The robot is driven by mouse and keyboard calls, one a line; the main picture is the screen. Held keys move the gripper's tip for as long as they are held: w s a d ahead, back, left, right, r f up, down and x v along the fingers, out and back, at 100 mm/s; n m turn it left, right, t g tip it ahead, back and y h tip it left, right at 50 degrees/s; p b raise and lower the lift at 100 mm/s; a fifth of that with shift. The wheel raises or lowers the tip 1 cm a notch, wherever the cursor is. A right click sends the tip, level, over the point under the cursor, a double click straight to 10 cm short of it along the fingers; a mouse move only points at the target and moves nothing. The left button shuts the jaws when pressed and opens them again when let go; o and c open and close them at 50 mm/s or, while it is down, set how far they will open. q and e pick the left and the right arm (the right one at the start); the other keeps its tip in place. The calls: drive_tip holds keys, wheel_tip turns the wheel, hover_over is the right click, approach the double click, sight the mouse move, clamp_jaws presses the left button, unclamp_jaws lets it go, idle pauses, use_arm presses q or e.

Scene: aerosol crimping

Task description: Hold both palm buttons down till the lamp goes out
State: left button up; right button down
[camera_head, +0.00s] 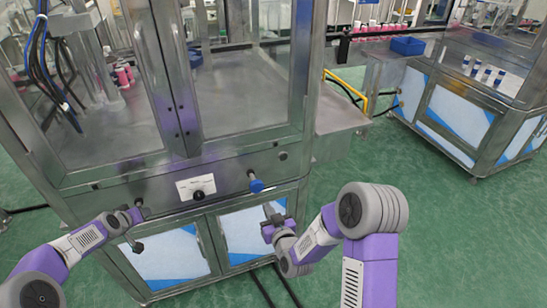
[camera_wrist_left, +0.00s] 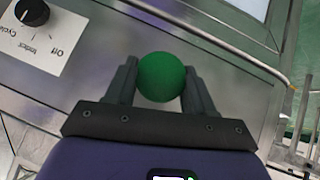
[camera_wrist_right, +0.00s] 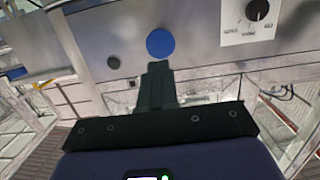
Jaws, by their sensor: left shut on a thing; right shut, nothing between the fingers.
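The green palm button (camera_wrist_left: 162,77) is a round ball on the machine's front panel. My left gripper (camera_wrist_left: 160,85) is shut on it, one finger on each side. In the head view the left gripper (camera_head: 138,210) is at the panel's left, and I cannot make out the green button there. The blue palm button (camera_head: 256,186) stands on the right of the panel and shows in the right wrist view (camera_wrist_right: 160,43). My right gripper (camera_head: 270,212) is shut and empty, its fingertips (camera_wrist_right: 159,66) just below the blue button in that view; I cannot tell if they touch. I cannot identify a lit lamp.
A white label plate with a black selector knob (camera_head: 198,195) lies between the buttons. A small dark round fitting (camera_wrist_right: 113,62) is on the panel beside the blue button. Cabinet doors (camera_head: 170,256) are below. Green floor (camera_head: 440,230) is open to the right.

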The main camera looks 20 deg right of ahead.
use_arm(q)
drive_tip(key=shift+w+d+r, duration=0.1)
drive_tip(key=shift+w+r, duration=0.1)
drive_tip(key=shift+r, duration=0.1)
use_arm(e)
drive_tip(key=shift+s+r, duration=0.1)
drive_tip(key=shift+s, duration=0.45)
use_arm(q)
drive_tip(key=o, duration=1)
drive_tip(key=shift+o, duration=0.6)
drive_tip(key=shift+w+f, duration=0.1)
drive_tip(key=shift+f, duration=0.15)
use_arm(e)
drive_tip(key=shift+w, duration=0.1)
use_arm(q)
drive_tip(key=v, duration=1.2)
